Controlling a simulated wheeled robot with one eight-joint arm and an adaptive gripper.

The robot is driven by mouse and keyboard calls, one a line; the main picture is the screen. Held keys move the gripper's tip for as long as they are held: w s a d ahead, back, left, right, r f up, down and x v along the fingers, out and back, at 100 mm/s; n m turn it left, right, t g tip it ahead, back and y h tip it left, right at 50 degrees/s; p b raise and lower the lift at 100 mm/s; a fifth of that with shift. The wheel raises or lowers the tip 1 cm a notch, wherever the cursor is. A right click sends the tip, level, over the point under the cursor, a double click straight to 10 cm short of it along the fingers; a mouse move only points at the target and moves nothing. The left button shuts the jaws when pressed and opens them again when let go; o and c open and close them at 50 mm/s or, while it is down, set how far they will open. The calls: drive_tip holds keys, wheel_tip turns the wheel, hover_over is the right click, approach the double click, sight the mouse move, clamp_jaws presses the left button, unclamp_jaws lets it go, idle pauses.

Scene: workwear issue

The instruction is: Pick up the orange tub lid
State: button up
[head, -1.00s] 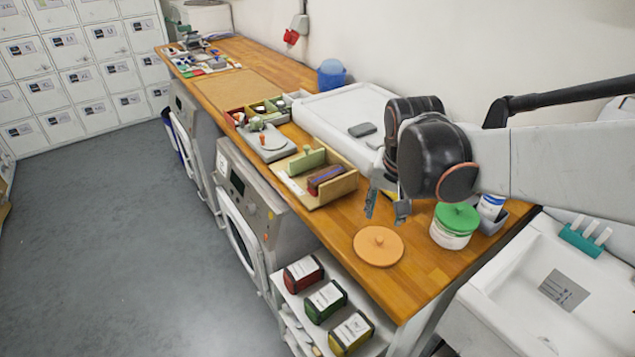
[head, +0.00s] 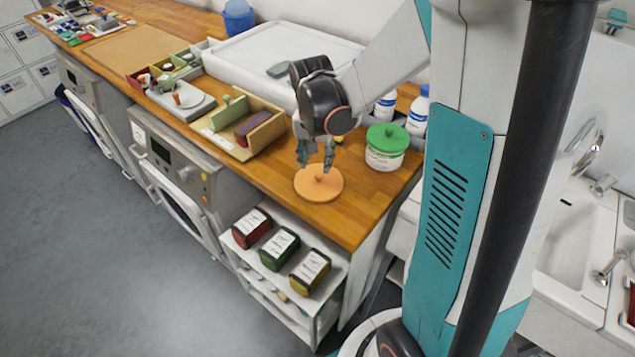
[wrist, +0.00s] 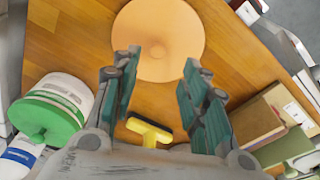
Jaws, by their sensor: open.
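The orange tub lid (head: 319,184) lies flat on the wooden counter near its front right end, with a small knob on top. In the wrist view the lid (wrist: 158,40) shows beyond the fingertips, roughly centred between them. My gripper (head: 315,165) is open and empty, above the back edge of the lid and pointing down. Its two fingers (wrist: 155,90) stand wide apart in the wrist view. I cannot tell whether the fingertips touch the lid.
A white tub with a green lid (head: 386,146) stands right of my gripper. A wooden box with dividers (head: 238,125) is to the left. A yellow-handled tool (wrist: 149,132) lies on the counter between the fingers in the wrist view. White bottles (head: 417,112) stand behind the tub.

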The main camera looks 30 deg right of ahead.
sight(319, 175)
drive_tip(key=shift+s+d+f+b, duration=0.1)
drive_tip(key=shift+f+b, duration=0.5)
drive_tip(key=shift+f, duration=0.9)
drive_tip(key=shift+s+d+f+b, duration=0.1)
drive_tip(key=shift+f+b, duration=0.45)
drive_tip(key=shift+f, duration=0.9)
clamp_jaws()
